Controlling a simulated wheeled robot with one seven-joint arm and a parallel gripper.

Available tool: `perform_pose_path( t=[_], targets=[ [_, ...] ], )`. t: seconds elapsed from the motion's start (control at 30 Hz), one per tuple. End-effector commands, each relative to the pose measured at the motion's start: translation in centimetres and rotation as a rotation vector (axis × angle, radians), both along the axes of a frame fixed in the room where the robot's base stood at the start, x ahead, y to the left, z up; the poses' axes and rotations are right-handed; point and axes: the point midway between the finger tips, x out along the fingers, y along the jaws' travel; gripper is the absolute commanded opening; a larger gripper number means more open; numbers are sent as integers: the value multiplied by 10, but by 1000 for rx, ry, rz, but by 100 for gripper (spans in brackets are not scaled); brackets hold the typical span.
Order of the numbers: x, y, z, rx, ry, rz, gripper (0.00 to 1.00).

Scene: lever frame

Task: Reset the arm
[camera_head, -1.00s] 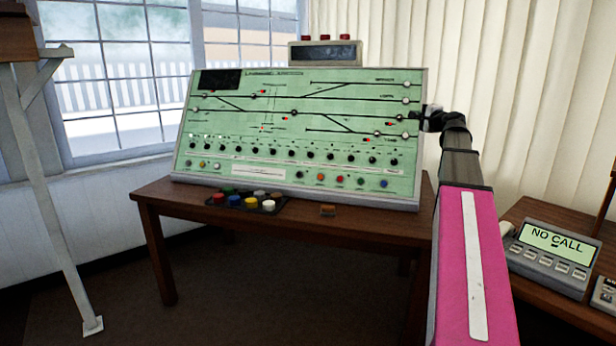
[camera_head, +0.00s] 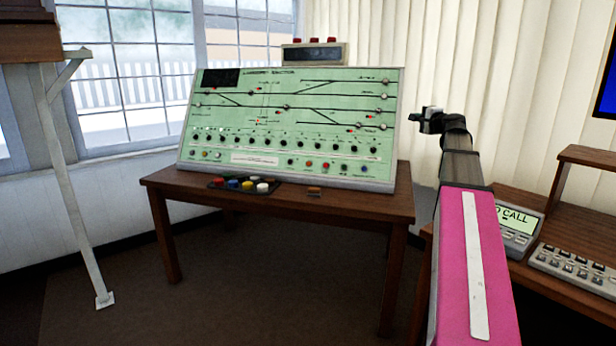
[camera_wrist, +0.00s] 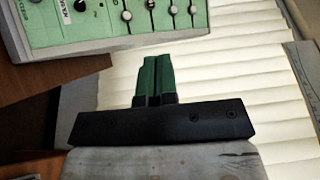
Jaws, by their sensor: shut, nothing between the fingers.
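My arm (camera_head: 468,250), with a pink forearm panel and a pale strip, reaches up at the right of the head view. My gripper (camera_head: 420,118) is at its far end, just right of the green signal panel (camera_head: 232,107) and apart from it, in front of the pleated curtain. In the wrist view, the gripper's green fingers (camera_wrist: 155,78) are together with nothing between them. A corner of the green panel (camera_wrist: 75,38) shows at the upper left there, beyond the fingers.
The panel stands on a wooden table (camera_head: 350,203) with a dark tray of coloured caps (camera_head: 215,184). On the right are a desk phone (camera_head: 515,222), a keypad (camera_head: 572,266) and a wooden desk. A white post (camera_head: 66,190) stands at left. Floor before the table is clear.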

Motion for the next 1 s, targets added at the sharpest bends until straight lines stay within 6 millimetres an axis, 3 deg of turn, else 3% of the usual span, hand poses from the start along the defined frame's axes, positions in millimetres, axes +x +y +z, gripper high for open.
perform_pose_path(
  t=[0.27, 0.57, 0.77, 1.0],
  targets=[
    [-2, 24, -45, -79, 65, 33, 0],
    [-12, 65, -128, -231, 184, 102, 0],
    [-39, 114, -227, -417, 330, 208, 0],
    [-99, 168, -351, -685, 528, 382, 0]
  ],
)
